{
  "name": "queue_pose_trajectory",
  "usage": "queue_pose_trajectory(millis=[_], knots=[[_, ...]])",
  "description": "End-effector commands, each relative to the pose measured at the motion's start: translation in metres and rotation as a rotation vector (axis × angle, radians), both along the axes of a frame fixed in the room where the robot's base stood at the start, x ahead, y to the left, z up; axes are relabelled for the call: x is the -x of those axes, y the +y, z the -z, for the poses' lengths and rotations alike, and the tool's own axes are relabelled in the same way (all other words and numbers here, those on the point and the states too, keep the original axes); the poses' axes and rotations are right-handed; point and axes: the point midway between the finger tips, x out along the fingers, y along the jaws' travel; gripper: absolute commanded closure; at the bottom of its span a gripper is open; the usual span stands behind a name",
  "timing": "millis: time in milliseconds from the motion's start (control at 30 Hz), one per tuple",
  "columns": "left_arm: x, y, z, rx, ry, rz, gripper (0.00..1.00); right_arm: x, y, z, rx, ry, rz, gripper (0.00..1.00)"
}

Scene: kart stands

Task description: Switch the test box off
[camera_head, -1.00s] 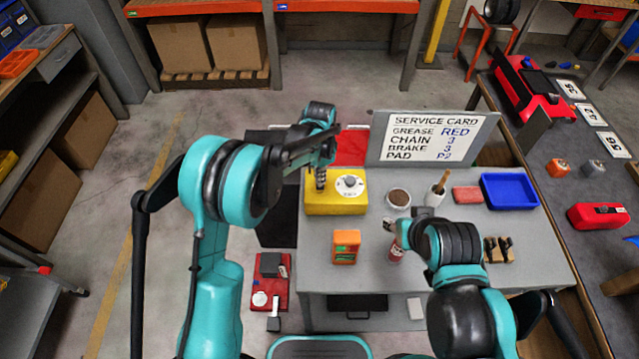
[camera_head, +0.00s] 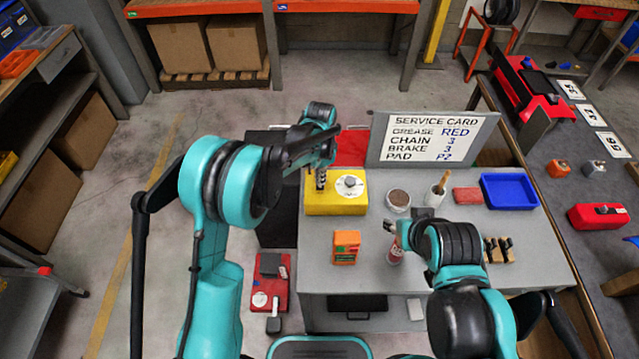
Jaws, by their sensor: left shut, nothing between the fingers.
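The yellow test box (camera_head: 336,206) stands at the left end of the grey table. A pale round dial (camera_head: 350,186) is on its top. My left gripper (camera_head: 321,186) is shut, pointing down at the left part of the box's top, left of the dial. What lies under its fingertips is hidden, and I cannot tell whether they touch the box. My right gripper (camera_head: 391,226) is over the table's front middle, near a red and white bottle (camera_head: 395,254); I cannot tell its opening.
A service card (camera_head: 436,139) stands at the table's back. An orange box (camera_head: 346,247), a round tin (camera_head: 398,199), a white cup with a brush (camera_head: 435,196), a red block (camera_head: 467,195) and a blue tray (camera_head: 510,191) are on the table (camera_head: 312,262).

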Motion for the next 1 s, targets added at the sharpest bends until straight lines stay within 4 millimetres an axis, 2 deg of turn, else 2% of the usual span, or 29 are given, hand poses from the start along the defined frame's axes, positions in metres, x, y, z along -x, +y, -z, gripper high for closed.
queue_pose_trajectory(millis=[1000], knots=[[0.000, 0.000, 0.015, 0.000, 0.000, 0.000, 1.00, 0.000, 0.000, 0.012, 0.000, 0.000, 0.000, 0.60]])
